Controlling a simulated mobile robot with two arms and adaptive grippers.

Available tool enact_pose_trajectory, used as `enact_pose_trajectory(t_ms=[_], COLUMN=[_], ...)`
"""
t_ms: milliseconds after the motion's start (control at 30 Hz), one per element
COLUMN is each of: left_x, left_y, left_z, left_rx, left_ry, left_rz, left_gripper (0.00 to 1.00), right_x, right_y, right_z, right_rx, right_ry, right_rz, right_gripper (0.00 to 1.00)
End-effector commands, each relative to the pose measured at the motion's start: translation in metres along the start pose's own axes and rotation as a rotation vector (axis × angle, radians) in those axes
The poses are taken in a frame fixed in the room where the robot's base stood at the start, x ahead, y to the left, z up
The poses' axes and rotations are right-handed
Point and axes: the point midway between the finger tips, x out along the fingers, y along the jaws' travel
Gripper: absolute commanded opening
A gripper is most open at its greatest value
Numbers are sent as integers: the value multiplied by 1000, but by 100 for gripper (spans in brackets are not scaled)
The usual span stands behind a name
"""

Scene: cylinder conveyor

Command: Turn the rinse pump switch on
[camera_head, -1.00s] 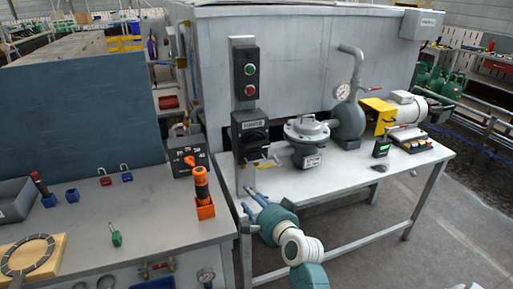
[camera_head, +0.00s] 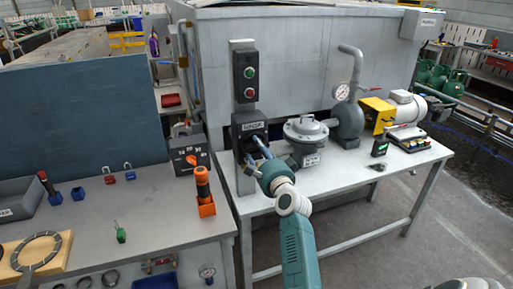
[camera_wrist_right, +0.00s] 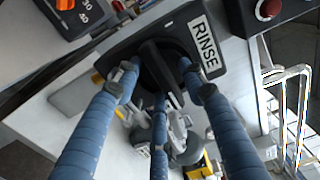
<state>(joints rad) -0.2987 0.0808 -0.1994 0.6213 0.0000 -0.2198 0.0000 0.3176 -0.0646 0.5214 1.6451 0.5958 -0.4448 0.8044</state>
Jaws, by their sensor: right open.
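The rinse pump switch is a black box (camera_head: 247,117) on a grey post at the left end of the right-hand table. Its face carries a white RINSE label (camera_wrist_right: 204,45) and a black rotary knob (camera_wrist_right: 152,58), seen close up in the wrist view. My right gripper (camera_head: 256,151) is at the front of this switch. Its blue fingers are open and spread to either side of the knob, with a third finger below it. I cannot tell whether any finger touches the knob. My left gripper is not in view.
A box with a green and a red button (camera_head: 250,80) sits above the switch on the post. On the left bench are an orange-knobbed dial box (camera_head: 189,158) and an orange-handled tool in a holder (camera_head: 204,190).

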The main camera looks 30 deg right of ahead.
Motion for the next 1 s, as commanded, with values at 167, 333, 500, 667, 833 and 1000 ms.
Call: enact_pose_trajectory(t_ms=[167, 333, 500, 667, 833, 1000], left_x=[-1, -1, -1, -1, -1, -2], left_y=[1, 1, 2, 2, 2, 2], left_z=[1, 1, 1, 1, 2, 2], left_rx=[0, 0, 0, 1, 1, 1], left_ry=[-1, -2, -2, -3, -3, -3], left_rz=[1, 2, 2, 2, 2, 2], left_gripper=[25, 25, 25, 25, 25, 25], right_x=[9, 9, 9, 9, 9, 9], right_y=[0, 0, 0, 0, 0, 0], right_z=[0, 0, 0, 0, 0, 0], right_rx=[0, 0, 0, 0, -5, -44], right_ry=[0, 0, 0, 0, 0, 0], right_rz=[0, 0, 0, 0, 0, 1], right_gripper=[41, 41, 23, 0, 0, 0])
